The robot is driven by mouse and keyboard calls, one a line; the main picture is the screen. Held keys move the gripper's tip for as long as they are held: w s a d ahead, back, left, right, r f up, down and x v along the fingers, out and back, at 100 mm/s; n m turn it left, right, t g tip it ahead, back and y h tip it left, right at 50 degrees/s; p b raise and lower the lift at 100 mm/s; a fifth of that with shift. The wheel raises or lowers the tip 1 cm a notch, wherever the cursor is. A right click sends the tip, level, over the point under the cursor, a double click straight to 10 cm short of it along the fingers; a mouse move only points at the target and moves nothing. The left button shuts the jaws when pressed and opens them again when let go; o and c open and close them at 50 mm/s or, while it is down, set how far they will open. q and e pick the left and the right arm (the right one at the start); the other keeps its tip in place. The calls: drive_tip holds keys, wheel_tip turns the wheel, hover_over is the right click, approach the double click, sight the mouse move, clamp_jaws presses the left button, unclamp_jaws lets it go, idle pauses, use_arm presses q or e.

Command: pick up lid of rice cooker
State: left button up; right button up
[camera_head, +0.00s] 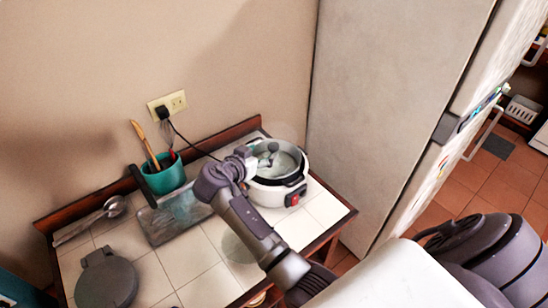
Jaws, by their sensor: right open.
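The white rice cooker (265,194) with a red switch on its front stands at the back right of the tiled table. My right gripper (268,156) is open at the cooker's top opening, reaching in from its left side. Grey fingers overlap the inside of the rim. Whether the fingers touch anything is not clear. My left gripper is not in view.
A teal cup (167,176) with utensils, a glassy tray (172,216), a ladle (113,207) and a dark grey round appliance (106,281) stand on the left. A clear round object (238,248) lies beside my right arm. A tall fridge (385,110) borders the table's right.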

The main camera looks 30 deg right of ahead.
sight(272, 147)
drive_tip(key=x, duration=0.4)
drive_tip(key=shift+w+d+f+b, duration=0.1)
drive_tip(key=shift+w+f+b, duration=0.15)
drive_tip(key=shift+b, duration=0.15)
drive_tip(key=x, duration=0.2)
drive_tip(key=b+x, duration=0.1)
drive_tip(key=x, duration=0.1)
drive_tip(key=shift+f+b, duration=0.3)
drive_tip(key=shift+f, duration=0.1)
drive_tip(key=shift+w+d+f, duration=0.2)
drive_tip(key=shift+w+d, duration=0.1)
drive_tip(key=shift+r, duration=0.1)
drive_tip(key=shift+s+a, duration=0.1)
drive_tip(key=shift+c, duration=1.2)
clamp_jaws()
